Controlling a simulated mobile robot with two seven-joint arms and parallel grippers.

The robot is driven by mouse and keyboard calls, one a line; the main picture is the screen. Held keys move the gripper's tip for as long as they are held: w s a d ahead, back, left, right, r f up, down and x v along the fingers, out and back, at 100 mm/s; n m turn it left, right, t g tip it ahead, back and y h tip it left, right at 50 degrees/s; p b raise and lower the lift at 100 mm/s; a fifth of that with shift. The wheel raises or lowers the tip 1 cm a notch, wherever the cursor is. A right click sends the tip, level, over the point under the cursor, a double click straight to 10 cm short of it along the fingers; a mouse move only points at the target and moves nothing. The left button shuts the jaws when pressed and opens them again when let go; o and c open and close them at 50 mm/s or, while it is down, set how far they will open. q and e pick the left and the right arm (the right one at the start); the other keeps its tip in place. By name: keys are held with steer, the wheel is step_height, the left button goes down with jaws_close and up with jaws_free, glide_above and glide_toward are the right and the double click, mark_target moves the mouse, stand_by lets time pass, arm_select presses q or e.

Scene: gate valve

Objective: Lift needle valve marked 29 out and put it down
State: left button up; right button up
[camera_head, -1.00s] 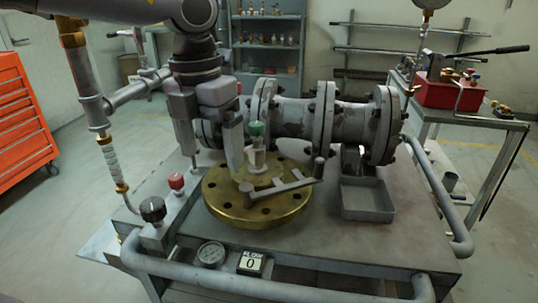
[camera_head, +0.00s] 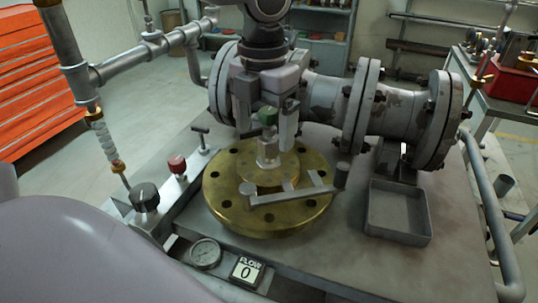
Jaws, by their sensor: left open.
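No number 29 can be read on any part, so I cannot tell which one is the needle valve marked 29. A strip on the bench left of the brass flange (camera_head: 228,212) carries a black knob (camera_head: 145,196), a red knob (camera_head: 177,164) and a small T-handle (camera_head: 200,135). Contact cannot be told. My right gripper is not in view.
A grey lever (camera_head: 300,193) lies across the flange. The flanged pipe (camera_head: 325,98) runs behind, and an open grey tray (camera_head: 398,212) sits at right. A round gauge (camera_head: 205,253) and a FLOW box reading 0 (camera_head: 247,271) are in front. Bare bench lies right of the flange.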

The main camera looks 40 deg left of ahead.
arm_select(q)
step_height(320, 180, down, 2)
steer(key=shift+c, duration=0.3)
steer(key=shift+w, duration=0.1)
steer(key=c, duration=1.4)
steer(key=shift+r, duration=0.15)
steer(key=shift+r+p, duration=6.2)
steer(key=shift+r, duration=10)
